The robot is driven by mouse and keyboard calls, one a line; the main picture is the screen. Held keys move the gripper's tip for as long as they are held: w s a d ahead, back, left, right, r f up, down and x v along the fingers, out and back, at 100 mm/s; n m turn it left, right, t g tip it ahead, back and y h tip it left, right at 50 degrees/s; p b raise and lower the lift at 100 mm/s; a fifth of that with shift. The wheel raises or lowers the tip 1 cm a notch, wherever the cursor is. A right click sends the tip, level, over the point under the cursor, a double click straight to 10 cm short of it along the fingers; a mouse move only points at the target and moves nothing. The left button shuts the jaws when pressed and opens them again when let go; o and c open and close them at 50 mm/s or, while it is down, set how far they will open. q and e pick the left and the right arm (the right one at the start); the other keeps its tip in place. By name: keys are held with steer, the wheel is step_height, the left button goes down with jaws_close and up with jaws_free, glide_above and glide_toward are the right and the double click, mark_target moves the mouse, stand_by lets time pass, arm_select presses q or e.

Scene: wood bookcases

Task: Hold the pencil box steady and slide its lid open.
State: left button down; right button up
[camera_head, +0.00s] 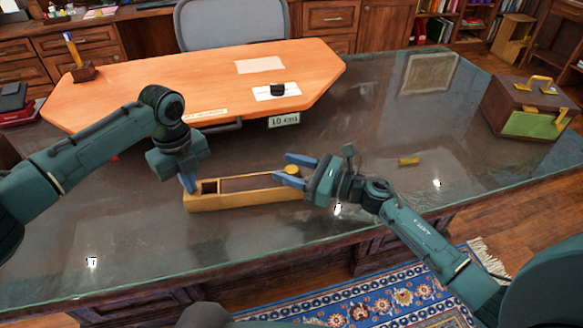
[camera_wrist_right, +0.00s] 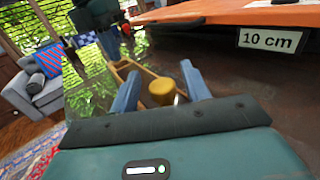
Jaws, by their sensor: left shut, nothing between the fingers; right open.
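The long wooden pencil box (camera_head: 245,199) lies on the glass-topped desk. A dark brown lid (camera_head: 250,183) covers much of its top, with a small dark opening at the left end. A round yellow knob (camera_head: 291,170) stands at the box's right end. My left gripper (camera_head: 188,185) is shut and empty at the box's left end; whether it touches the box is unclear. My right gripper (camera_head: 282,168) is open, its blue fingers on either side of the knob. In the right wrist view the knob (camera_wrist_right: 161,91) sits between the spread fingers, apart from both.
An orange raised board (camera_head: 180,88) with a pen stand (camera_head: 83,72) and papers lies behind the box. A small yellow block (camera_head: 409,161) lies to the right. A wooden chest (camera_head: 530,105) stands at the far right. Bare glass lies in front.

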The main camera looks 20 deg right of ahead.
arm_select(q)
steer(key=shift+s+f, duration=0.15)
steer(key=shift+f, duration=0.2)
arm_select(e)
steer(key=shift+c, duration=0.4)
jaws_close()
steer(key=d, duration=0.4)
steer(key=s+d, duration=0.1)
steer(key=d, duration=0.8)
steer(key=shift+s+d, duration=0.2)
steer(key=shift+o, duration=0.4)
jaws_free()
